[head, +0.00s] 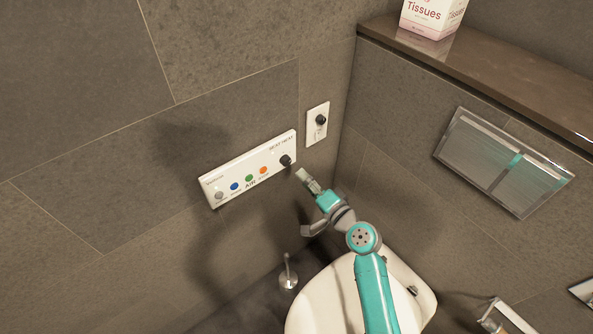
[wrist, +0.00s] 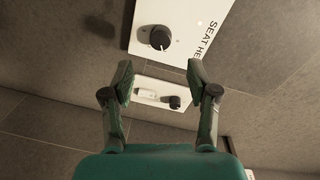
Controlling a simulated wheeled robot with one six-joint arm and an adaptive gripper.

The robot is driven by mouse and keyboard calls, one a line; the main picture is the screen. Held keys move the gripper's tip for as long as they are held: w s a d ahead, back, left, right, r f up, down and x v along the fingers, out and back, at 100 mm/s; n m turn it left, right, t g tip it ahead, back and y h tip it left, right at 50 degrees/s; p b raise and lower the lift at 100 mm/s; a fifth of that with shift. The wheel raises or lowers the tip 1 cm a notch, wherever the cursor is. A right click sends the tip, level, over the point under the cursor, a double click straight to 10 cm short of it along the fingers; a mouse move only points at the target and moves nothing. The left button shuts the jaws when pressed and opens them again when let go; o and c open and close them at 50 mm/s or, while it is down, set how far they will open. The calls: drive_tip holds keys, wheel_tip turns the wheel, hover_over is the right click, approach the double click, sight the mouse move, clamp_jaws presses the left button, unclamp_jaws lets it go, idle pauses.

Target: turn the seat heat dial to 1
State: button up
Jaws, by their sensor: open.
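The seat heat dial (head: 285,160) is a black knob at the right end of a white wall panel (head: 230,176) with "SEAT HEAT" lettering above it. In the wrist view the dial (wrist: 160,38) is at the top centre, with a light pointer line on its lower part; the number it points at is too small to read. My gripper (head: 302,172) is just right of the dial in the head view, apart from it. In the wrist view my gripper (wrist: 158,75) is open and empty, its two fingers spread below the dial.
A second white plate (head: 318,123) with a black knob is on the wall right of the panel. Colored buttons (head: 249,178) line the panel. The toilet (head: 330,300) is below my arm. A shelf (head: 470,75) carries a tissue box (head: 432,17); a flush plate (head: 503,160) is on the right wall.

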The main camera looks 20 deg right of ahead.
drive_tip(key=shift+v, duration=2)
drive_tip(key=s+a+f+n+g+h, duration=0.15)
drive_tip(key=s+f, duration=0.25)
drive_tip(key=s, duration=0.7)
drive_tip(key=s+a+f+n+g+h, duration=0.1)
drive_tip(key=s+f+h, duration=0.25)
drive_tip(key=s, duration=0.75)
drive_tip(key=s+r+n, duration=0.4)
drive_tip(key=s+r, duration=0.1)
drive_tip(key=s, duration=0.5)
drive_tip(key=s+r+n, duration=0.4)
drive_tip(key=s+r, duration=0.1)
drive_tip(key=s, duration=0.5)
drive_tip(key=shift+a+r, duration=0.25)
drive_tip(key=shift+a, duration=0.25)
drive_tip(key=shift+n+t, duration=0.25)
